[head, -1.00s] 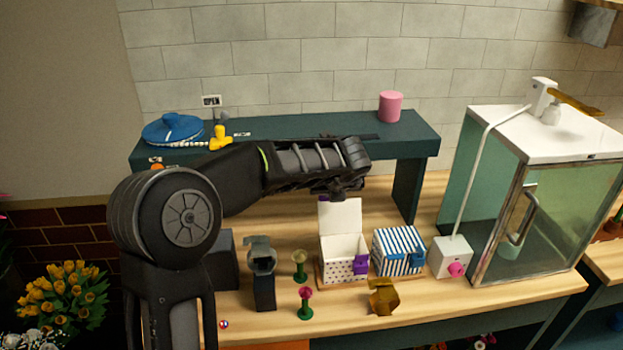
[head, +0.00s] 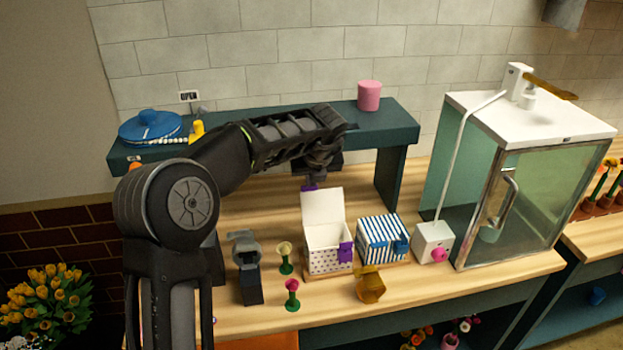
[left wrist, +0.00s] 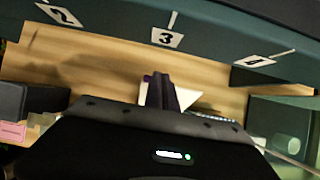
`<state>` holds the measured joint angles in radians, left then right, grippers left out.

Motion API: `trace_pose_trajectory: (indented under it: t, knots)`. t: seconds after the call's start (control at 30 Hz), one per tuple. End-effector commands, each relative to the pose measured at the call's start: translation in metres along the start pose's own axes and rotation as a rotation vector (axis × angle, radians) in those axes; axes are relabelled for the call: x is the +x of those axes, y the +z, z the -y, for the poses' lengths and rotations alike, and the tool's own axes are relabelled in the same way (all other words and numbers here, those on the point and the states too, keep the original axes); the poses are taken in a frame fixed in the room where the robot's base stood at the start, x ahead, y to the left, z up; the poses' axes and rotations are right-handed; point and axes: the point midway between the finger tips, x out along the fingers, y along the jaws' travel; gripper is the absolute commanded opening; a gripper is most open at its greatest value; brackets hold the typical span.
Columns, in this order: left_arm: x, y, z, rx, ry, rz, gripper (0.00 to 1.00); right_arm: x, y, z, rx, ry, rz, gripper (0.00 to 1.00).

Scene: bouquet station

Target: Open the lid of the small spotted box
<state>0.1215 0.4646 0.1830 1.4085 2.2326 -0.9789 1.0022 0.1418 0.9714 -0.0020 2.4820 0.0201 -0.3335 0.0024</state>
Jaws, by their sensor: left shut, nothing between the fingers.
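The small spotted box (head: 330,262) stands on the wooden counter, white with dark dots and a purple catch (head: 346,252) at its front right. Its white lid (head: 322,212) stands up open at the back, with a purple tab (head: 309,188) at its top edge. My left gripper (head: 322,172) is behind and above the raised lid, shut and empty. In the left wrist view its closed fingers (left wrist: 163,88) overlap part of the white lid (left wrist: 185,101), so any contact is unclear. My right gripper is not in view.
A blue-striped box (head: 381,238) stands right of the spotted box. A dark raised shelf (head: 270,122) runs behind my arm. Small cups on green stands (head: 285,258) and a gold object (head: 370,285) are in front. A glass cabinet (head: 530,190) stands at the right.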

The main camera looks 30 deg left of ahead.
Motion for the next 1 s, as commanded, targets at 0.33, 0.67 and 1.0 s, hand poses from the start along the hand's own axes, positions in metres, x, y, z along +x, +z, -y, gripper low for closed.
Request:
trace_pose_trajectory:
  t: [0.33, 0.67, 1.0]
  knots:
    - [-0.012, 0.008, -0.001, -0.002, 0.000, 0.001, 0.00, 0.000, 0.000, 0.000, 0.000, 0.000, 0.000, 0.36]
    - [-0.013, 0.008, 0.000, -0.001, 0.000, 0.002, 0.00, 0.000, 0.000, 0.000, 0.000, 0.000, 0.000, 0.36]
    - [-0.042, 0.008, 0.000, -0.001, -0.002, 0.004, 0.00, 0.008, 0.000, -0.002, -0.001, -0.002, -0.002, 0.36]
